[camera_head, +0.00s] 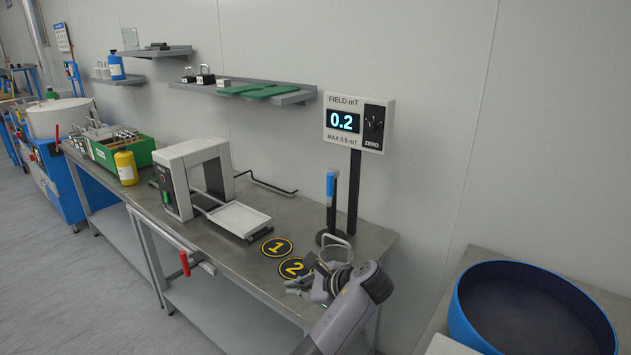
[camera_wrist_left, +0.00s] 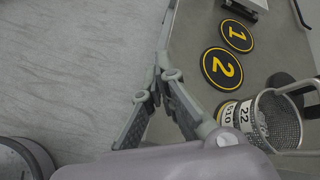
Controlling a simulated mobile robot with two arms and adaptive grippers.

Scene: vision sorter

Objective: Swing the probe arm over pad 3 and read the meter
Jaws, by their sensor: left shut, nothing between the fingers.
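The field meter (camera_head: 343,122) stands on a dark post at the back of the bench and reads 0.2. A thin upright stand with a blue grip (camera_head: 331,185) is just left of that post; I cannot tell whether it is the probe arm. Pad 1 (camera_head: 277,247) and pad 2 (camera_head: 291,268) lie flat on the bench, and the wrist view shows pad 1 (camera_wrist_left: 237,36) and pad 2 (camera_wrist_left: 222,69) too. Pad 3 is not visible. My left gripper (camera_head: 303,284) is shut and empty by the bench's front edge, beside pad 2; its fingers (camera_wrist_left: 160,78) show in the wrist view.
A wire-mesh basket (camera_wrist_left: 281,122) with number tags stands beside my left gripper. A white tray (camera_head: 240,219) projects from a white frame machine (camera_head: 172,185). A red-handled lever (camera_head: 185,264) sticks out at the front edge. A blue round tub (camera_head: 470,300) is at right.

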